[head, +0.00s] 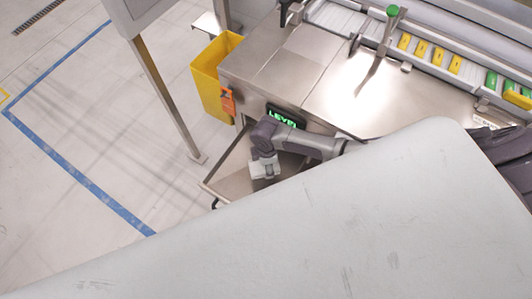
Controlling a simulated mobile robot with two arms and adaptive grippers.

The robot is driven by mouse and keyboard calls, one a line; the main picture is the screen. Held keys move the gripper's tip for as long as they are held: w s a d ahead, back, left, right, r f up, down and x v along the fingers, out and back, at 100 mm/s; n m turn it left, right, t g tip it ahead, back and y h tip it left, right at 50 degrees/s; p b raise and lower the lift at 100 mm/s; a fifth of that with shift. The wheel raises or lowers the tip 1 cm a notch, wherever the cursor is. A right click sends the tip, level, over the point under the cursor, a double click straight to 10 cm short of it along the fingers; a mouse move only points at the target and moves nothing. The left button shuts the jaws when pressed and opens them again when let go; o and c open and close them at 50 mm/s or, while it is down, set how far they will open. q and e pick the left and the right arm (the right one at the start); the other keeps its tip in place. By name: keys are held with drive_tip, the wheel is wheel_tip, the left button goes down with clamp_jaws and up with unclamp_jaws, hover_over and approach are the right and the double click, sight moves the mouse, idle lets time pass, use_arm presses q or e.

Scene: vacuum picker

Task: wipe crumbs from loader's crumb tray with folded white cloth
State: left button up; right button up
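The loader's crumb tray (232,183) is a shallow metal tray sticking out from under the front of the steel loader. One arm comes in from the right, and its gripper (264,162) is low over the tray. A small white shape, which looks like the folded white cloth (264,171), is right at the gripper, over or on the tray floor. The fingers are too small and covered to show their opening. The tray's right part is hidden by the arm and the pale foreground surface. Crumbs cannot be made out. My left gripper is not in view.
The steel loader (285,75) has a lit green display (284,117) just above the tray. A yellow bin (211,78) and a metal post (167,97) stand to the left. A large pale scuffed surface blocks the foreground. The floor left of the tray is clear.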

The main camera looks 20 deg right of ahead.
wheel_tip(320, 180, up, 2)
drive_tip(key=shift+r+p, duration=0.15)
drive_tip(key=shift+p, duration=0.7)
